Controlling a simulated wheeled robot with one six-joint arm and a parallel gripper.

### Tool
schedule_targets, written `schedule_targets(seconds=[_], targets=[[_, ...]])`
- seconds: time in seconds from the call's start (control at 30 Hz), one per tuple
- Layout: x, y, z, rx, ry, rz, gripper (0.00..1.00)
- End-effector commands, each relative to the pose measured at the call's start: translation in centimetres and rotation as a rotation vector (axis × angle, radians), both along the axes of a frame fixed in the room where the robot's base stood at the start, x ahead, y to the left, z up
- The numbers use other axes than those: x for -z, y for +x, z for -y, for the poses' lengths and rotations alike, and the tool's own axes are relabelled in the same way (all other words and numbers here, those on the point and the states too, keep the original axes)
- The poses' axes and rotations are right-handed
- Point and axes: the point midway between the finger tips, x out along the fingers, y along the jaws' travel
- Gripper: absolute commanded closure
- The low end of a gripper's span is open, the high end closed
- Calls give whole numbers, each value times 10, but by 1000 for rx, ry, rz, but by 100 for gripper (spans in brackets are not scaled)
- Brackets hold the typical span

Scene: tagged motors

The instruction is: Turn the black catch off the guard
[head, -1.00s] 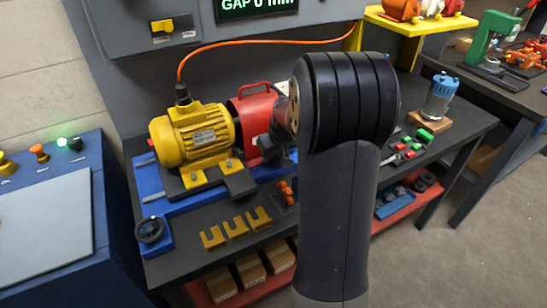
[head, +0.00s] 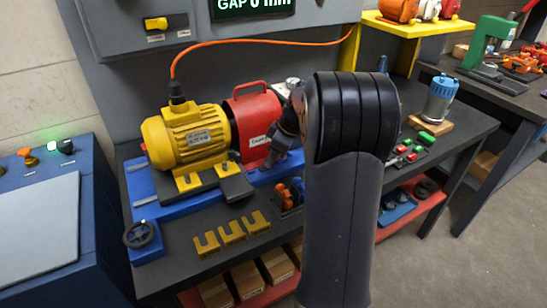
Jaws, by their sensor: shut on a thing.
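The red guard (head: 252,115) has a handle on top and a white label on its front, and stands at the right end of the yellow motor (head: 187,138). My gripper (head: 273,152) is a dark shape at the guard's right front edge, partly hidden by my own arm. Its jaws are shut on a small dark piece there, which I take to be the black catch. The catch does not show clearly against the dark gripper, so its turn angle cannot be told.
The motor sits on a blue base (head: 145,210) with a black handwheel (head: 139,234). An orange cable (head: 250,43) arches above it. Yellow forked pieces (head: 232,233) lie in front. A blue-topped motor (head: 440,95) stands at the right. My arm hides the bench's middle.

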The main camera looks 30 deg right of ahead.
Motion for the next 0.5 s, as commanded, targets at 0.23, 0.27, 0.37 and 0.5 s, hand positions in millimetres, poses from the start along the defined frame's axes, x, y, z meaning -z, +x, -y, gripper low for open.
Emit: schedule_targets(seconds=[0.23, 0.27, 0.37, 0.5], targets=[[0, 1, 1, -53, -1, 1, 93], [0, 1, 1, -57, -1, 1, 93], [0, 1, 0, -61, -1, 1, 93], [0, 1, 0, -62, -1, 1, 93]])
